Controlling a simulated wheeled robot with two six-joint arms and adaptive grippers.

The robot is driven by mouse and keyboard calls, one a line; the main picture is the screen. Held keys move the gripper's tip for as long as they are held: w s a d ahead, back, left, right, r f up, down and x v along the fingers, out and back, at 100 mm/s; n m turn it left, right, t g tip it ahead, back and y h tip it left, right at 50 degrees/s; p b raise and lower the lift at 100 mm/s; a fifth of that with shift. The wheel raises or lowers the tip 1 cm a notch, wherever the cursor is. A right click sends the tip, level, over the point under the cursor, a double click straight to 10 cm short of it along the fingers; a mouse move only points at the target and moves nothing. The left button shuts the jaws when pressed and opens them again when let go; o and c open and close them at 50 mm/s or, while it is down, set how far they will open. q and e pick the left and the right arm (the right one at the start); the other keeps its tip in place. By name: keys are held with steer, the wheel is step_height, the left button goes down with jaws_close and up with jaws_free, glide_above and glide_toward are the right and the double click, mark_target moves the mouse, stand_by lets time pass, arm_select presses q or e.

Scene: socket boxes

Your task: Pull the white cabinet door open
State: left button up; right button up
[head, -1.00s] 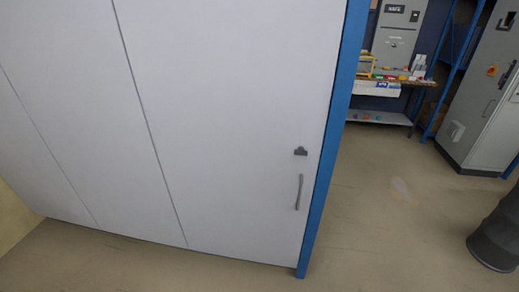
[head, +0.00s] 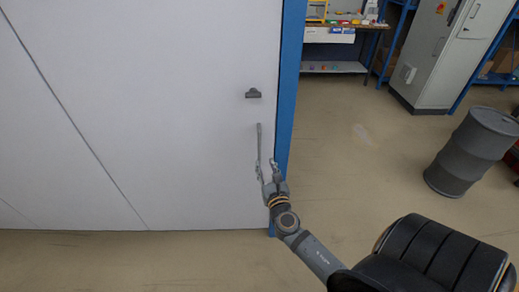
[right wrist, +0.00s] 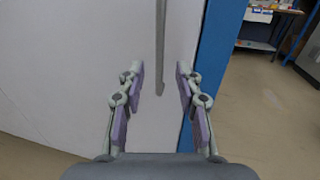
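The white cabinet door (head: 190,120) fills the left of the head view and looks shut, with a blue frame post (head: 287,85) along its right edge. A thin grey vertical handle (head: 259,142) is on the door below a small dark latch (head: 253,94). My right gripper (head: 266,169) is open at the handle's lower end. In the right wrist view the handle (right wrist: 161,45) hangs down between the two spread fingers of the gripper (right wrist: 160,85), with a gap on each side. My left gripper is not in view.
A dark grey barrel (head: 472,150) stands on the floor at the right. A grey electrical cabinet (head: 450,55) and a workbench (head: 345,30) with small items are at the back. The floor (head: 350,160) between the door and the barrel is clear.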

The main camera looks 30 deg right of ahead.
mark_target(259, 149)
steer(key=x, duration=1)
steer(key=shift+f+p, duration=0.1)
steer(key=shift+p, duration=0.25)
jaws_close()
